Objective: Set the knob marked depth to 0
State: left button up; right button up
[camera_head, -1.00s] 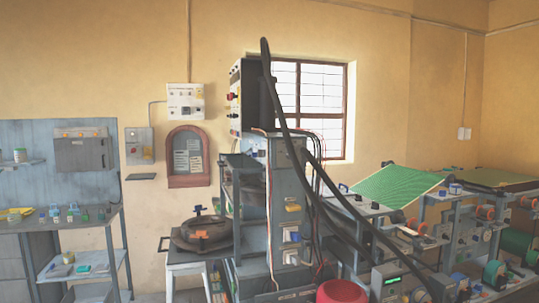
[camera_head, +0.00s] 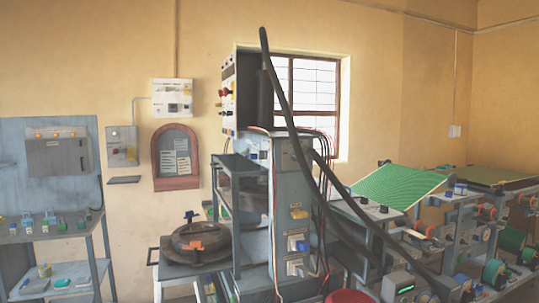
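No knob can be read as marked depth; the labels are too small. A tall grey machine (camera_head: 287,190) stands in the middle, with a control box (camera_head: 230,92) on top whose left-facing panel carries several small knobs and buttons, one red and one yellow. A sloped panel (camera_head: 368,207) with small dark knobs sits to the right, before a green sheet. Neither of my grippers is in view.
A workbench (camera_head: 50,232) is at far left. Rollers (camera_head: 495,270) crowd the right.

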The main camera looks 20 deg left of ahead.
aim_at(262, 154)
jog(key=i+j+z, duration=0.1)
jog(key=j, duration=0.35)
jog(key=i+j+z, duration=0.1)
jog(key=j, duration=0.35)
jog(key=i+j+z, duration=0.15)
jog(key=j, duration=0.35)
jog(key=j+z, duration=0.1)
jog(key=j, duration=0.35)
jog(key=i+j, duration=0.1)
jog(key=j, duration=0.35)
jog(key=i+j, duration=0.1)
jog(key=j, duration=0.85)
jog(key=i+j, duration=0.15)
jog(key=j, duration=0.35)
